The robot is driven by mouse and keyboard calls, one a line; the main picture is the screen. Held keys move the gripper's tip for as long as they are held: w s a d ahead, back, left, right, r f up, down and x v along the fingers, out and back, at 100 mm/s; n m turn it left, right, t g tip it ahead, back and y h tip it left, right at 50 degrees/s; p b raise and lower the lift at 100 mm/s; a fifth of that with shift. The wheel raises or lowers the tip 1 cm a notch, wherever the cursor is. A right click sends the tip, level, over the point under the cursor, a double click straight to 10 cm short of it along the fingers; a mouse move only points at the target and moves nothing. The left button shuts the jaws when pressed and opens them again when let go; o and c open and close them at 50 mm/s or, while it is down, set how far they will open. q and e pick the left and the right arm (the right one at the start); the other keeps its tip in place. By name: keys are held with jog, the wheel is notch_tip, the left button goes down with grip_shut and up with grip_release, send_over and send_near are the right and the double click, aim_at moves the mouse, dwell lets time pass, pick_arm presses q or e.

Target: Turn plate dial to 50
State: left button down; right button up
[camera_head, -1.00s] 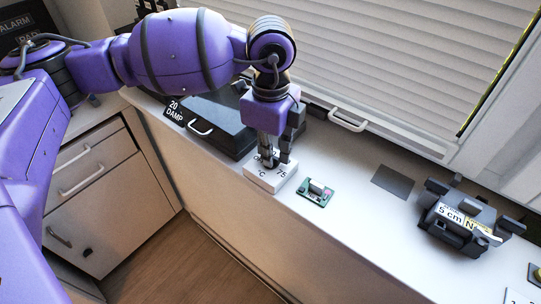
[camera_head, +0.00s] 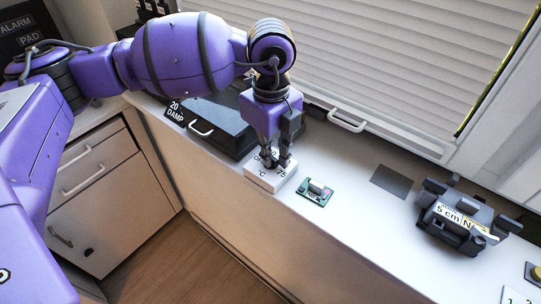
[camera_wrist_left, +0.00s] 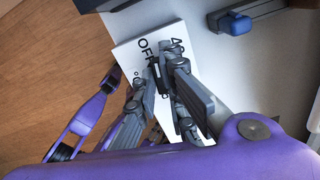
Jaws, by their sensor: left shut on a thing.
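The plate dial is a small white block (camera_head: 266,182) with black markings on the ledge in the head view. A "75" and a "°C" show on its top, and the wrist view shows "OFF" and part of another number on the white plate (camera_wrist_left: 128,54). My left gripper (camera_head: 276,160) points down over the plate from above, its fingers shut on the dial's knob. The fingers (camera_wrist_left: 160,92) hide most of the knob, so its pointer setting cannot be read. My right gripper is not in view.
A green circuit board (camera_head: 315,192) lies just right of the plate. A black case (camera_head: 222,128) stands behind left, and a black clamp-like device (camera_head: 466,217) stands at the right. A grey square (camera_head: 392,182) lies between on clear ledge.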

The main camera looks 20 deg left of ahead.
pick_arm(q)
jog(key=shift+m, duration=1)
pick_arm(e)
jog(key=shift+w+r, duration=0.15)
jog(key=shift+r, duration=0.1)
pick_arm(q)
jog(key=shift+m, duration=1)
jog(key=shift+m, duration=1)
jog(key=c, duration=1.8)
grip_release()
jog(key=shift+o, duration=0.2)
